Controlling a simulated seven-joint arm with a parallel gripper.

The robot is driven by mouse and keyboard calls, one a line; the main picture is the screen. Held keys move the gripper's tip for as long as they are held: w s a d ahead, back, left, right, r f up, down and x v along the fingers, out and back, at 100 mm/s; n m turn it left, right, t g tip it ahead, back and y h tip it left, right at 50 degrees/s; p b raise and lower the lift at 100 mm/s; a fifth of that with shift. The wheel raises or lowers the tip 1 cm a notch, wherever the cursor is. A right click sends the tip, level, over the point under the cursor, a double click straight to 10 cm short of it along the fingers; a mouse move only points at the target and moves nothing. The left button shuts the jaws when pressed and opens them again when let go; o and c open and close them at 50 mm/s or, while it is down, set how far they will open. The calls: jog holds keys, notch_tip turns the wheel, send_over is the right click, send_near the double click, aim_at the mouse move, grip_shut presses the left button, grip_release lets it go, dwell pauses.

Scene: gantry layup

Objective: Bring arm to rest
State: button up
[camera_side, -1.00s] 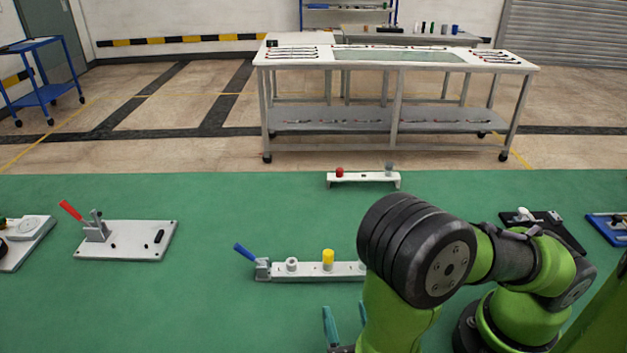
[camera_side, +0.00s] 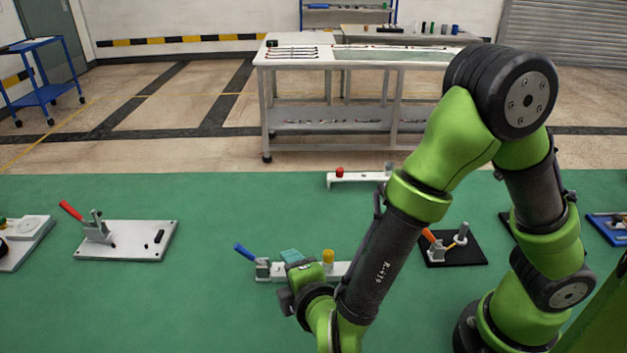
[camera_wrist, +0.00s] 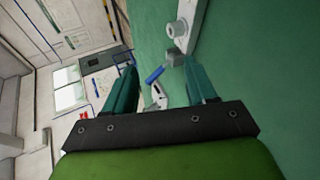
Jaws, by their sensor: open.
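My gripper (camera_side: 291,257) is in the lower middle of the side view, in front of the white fixture bar (camera_side: 341,270) with the blue-handled clamp (camera_side: 246,253). From this angle its teal fingers overlap part of that bar. In the wrist view my gripper (camera_wrist: 163,85) shows two teal fingers spread apart, with nothing between their tips. Beyond the fingers in the wrist view are the blue clamp handle (camera_wrist: 155,74) and a white round piece (camera_wrist: 177,28) on the bar. A yellow cylinder (camera_side: 328,257) stands on the bar.
A red-handled clamp plate (camera_side: 126,241) lies at left. A black plate (camera_side: 455,249) with an orange-handled clamp is right of my forearm. A white bracket (camera_side: 350,179) with a red knob stands farther back. The green mat (camera_side: 200,300) is bare at front left.

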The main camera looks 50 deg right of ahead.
jog(key=w+r+m+y, duration=0.6)
jog(key=r+m, duration=0.1)
jog(key=r, duration=0.2)
jog(key=s+d+r+m+y, duration=0.2)
jog(key=d+r+m+y, duration=0.1)
jog(key=r, duration=0.4)
jog(key=s+d+m+g+h, duration=0.1)
jog(key=s+d+m+g, duration=0.3)
jog(key=s+d+m, duration=0.3)
jog(key=s+d, duration=0.5)
jog(key=s, duration=0.1)
jog(key=shift+s+d+r+m+h, duration=0.15)
jog(key=shift+r+m+h, duration=0.15)
jog(key=shift+c, duration=0.4)
